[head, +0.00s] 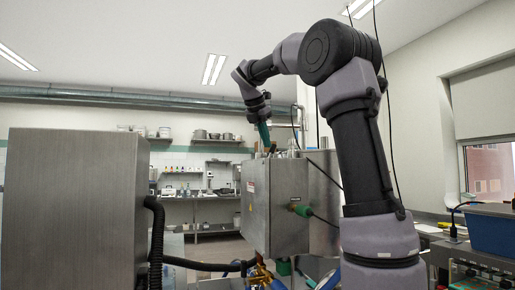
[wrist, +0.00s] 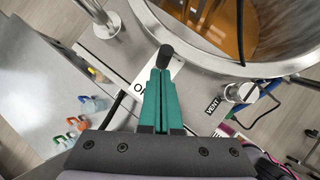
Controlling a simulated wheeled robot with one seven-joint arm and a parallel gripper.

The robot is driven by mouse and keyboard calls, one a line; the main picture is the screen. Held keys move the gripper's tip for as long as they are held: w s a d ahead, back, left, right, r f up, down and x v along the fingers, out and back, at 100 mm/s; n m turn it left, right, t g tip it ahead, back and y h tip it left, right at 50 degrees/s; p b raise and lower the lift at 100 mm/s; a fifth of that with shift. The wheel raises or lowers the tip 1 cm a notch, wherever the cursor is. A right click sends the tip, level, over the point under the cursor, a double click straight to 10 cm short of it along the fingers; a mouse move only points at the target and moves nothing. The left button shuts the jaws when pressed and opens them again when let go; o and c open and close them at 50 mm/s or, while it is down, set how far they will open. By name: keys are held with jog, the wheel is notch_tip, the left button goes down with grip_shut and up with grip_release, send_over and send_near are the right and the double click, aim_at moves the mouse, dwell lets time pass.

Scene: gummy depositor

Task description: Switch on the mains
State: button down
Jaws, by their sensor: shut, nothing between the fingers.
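My gripper (wrist: 161,72) is shut, its two green fingers pressed together with nothing between them. In the wrist view a black rounded knob (wrist: 166,51) shows right at the fingertips; I cannot tell whether they touch it. A white label (wrist: 176,68) beside it starts with "O", the rest hidden behind the fingers. No label reading mains is legible, so I cannot tell which control is the mains switch or how it is set. In the head view my gripper (head: 265,132) points down above the steel machine cabinet (head: 259,208).
A steel hopper (wrist: 292,63) with amber contents stands close beyond the fingers. A valve (wrist: 242,92) by a "VENT" label (wrist: 212,105) is to the right. A large steel box (head: 72,208) stands left in the head view.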

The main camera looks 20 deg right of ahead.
jog(key=shift+r, duration=0.2)
jog(key=shift+r, duration=0.6)
jog(key=shift+s+a, duration=0.1)
jog(key=shift+s+a+r, duration=0.2)
jog(key=shift+a, duration=0.05)
jog(key=v, duration=1.2)
jog(key=shift+s+d, duration=0.2)
jog(key=shift+s, duration=0.25)
